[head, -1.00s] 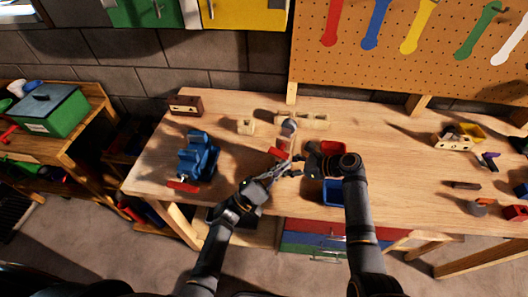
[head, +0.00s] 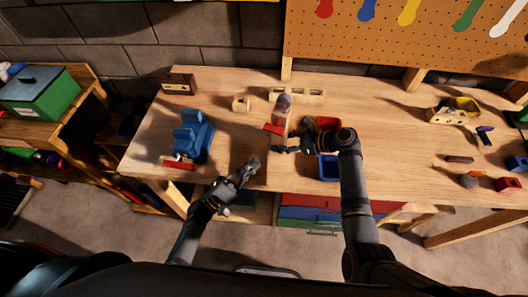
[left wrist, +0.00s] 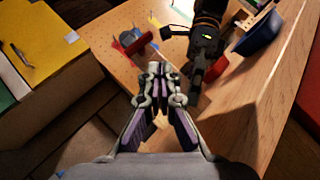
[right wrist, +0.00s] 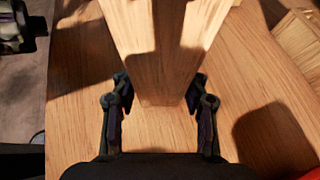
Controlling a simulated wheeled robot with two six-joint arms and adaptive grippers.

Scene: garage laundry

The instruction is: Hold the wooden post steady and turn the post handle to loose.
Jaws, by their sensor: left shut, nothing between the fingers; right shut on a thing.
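The wooden post (right wrist: 158,50) stands on the bench and fills the upper middle of the right wrist view, between the fingers of my right gripper (right wrist: 158,95). In the head view my right gripper (head: 287,148) is shut on the post's near side. The red post handle (head: 273,129) sticks out to the left below a grey top (head: 283,103). The handle also shows in the left wrist view (left wrist: 139,43). My left gripper (head: 252,166) is shut and empty near the bench's front edge, apart from the handle. Its closed fingers (left wrist: 158,72) show in the left wrist view.
Pale wooden blocks (head: 297,95) lie behind the post.

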